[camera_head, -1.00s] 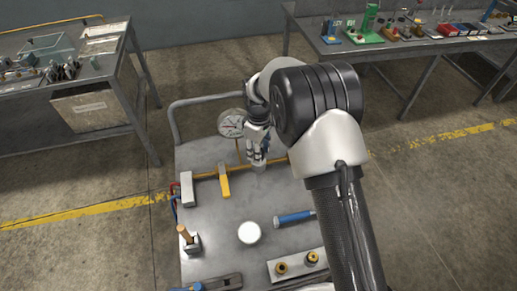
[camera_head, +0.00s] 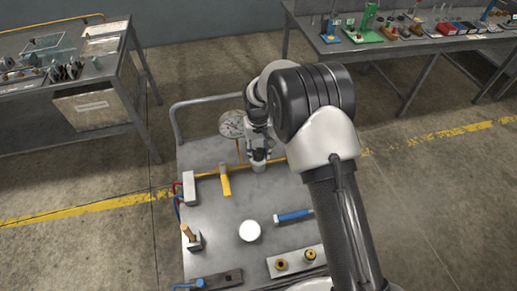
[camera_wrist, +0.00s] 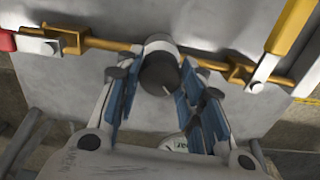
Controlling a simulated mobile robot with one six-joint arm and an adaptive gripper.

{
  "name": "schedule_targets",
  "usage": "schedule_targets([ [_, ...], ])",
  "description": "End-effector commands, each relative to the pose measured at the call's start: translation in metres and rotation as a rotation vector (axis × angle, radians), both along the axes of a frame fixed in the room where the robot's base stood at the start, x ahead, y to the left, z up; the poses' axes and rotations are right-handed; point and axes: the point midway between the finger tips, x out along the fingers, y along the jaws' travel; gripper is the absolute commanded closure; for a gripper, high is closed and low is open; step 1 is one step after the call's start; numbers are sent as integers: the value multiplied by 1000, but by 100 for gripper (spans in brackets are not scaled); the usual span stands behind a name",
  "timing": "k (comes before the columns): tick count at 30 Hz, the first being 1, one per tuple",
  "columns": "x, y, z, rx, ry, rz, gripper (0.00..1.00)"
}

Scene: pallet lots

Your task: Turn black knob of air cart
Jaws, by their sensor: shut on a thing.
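The air cart (camera_head: 215,232) has a grey metal top with a yellow pipe (camera_head: 208,175) along its far side. In the wrist view the black knob (camera_wrist: 160,76) sits on a round grey body on the pipe, with a small light mark on its face. My gripper (camera_wrist: 157,88) has its blue-lined fingers on both sides of the knob and is shut on it. In the head view my gripper (camera_head: 257,160) is at the pipe, right of the yellow lever (camera_head: 225,180), and hides the knob.
A round pressure gauge (camera_head: 232,124) stands behind the pipe, close to my gripper. A white disc (camera_head: 249,231), a blue-handled tool (camera_head: 293,215) and brass fittings (camera_head: 281,265) are on the cart top. Workbenches (camera_head: 70,85) stand behind on both sides.

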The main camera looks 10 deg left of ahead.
Motion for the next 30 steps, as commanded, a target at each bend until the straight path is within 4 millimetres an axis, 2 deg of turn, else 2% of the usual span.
schedule_targets([
  [12,1,0,0,1,-2,-166,88],
  [27,1,0,0,1,-2,-183,88],
  [28,1,0,0,1,-2,-183,63],
  [30,1,0,0,1,-2,-182,59],
])
